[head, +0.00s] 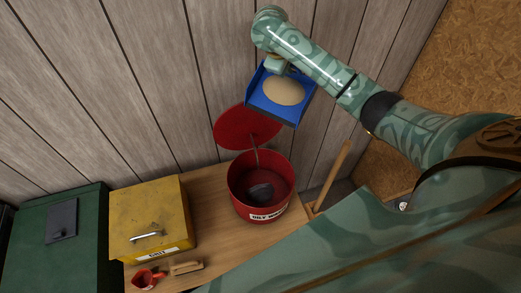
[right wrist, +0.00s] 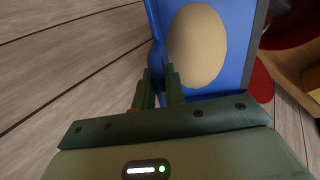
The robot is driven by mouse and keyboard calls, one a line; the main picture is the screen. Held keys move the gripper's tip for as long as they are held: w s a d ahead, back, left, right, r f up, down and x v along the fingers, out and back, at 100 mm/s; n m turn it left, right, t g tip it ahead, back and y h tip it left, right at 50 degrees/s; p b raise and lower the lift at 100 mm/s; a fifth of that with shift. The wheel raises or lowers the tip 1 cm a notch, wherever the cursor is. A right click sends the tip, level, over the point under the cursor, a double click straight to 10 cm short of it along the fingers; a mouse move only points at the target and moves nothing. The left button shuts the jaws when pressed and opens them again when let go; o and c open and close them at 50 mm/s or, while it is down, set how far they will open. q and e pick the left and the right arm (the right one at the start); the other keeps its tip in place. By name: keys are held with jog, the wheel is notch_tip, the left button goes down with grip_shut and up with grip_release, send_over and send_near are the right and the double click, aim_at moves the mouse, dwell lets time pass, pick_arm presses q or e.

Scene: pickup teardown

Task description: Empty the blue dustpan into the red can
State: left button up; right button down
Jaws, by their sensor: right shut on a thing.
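The blue dustpan (head: 300,112) is held in the air above and slightly right of the red can (head: 238,192), with a tan, oval heap (head: 284,90) on it. My right gripper (head: 277,66) is shut on the dustpan at its upper edge. In the right wrist view the fingers (right wrist: 160,88) close on the dustpan (right wrist: 238,75), and the heap (right wrist: 197,45) still lies on its face. The can stands open on the bench, its round red lid (head: 240,128) tilted up behind it. A dark grey thing lies inside the can. My left gripper is not in view.
A yellow box (head: 150,212) with a handle stands left of the can, and a dark green cabinet (head: 40,250) farther left. A small red cup (head: 144,280) and a wooden brush (head: 187,267) lie in front. A wooden handle (head: 333,172) leans right of the can.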

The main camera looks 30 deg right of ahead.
jog(key=shift+s+a+t+h, duration=0.8)
jog(key=shift+s+a+h, duration=0.95)
jog(key=shift+a, duration=1)
jog(key=w+d+y, duration=0.1)
jog(key=d, duration=0.1)
jog(key=w+d+g+y, duration=0.1)
jog(key=d, duration=0.1)
jog(key=w+d+y, duration=0.2)
jog(key=shift+g, duration=0.3)
jog(key=shift+d+f, duration=0.1)
jog(key=shift+d, duration=0.55)
jog(key=shift+d+y, duration=0.25)
jog(key=shift+w+d+f, duration=0.15)
jog(key=shift+w+d, duration=0.05)
jog(key=shift+d, duration=0.05)
pick_arm(q)
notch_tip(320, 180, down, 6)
jog(key=b, duration=0.7)
pick_arm(e)
jog(key=w+d+f+g+y, duration=0.2)
jog(key=w+d+f+y, duration=0.2)
jog(key=d, duration=0.3)
pick_arm(q)
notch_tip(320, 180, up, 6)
jog(key=p, duration=0.7)
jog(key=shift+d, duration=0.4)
pick_arm(e)
notch_tip(320, 180, up, 5)
jog(key=shift+s+d+r, duration=0.15)
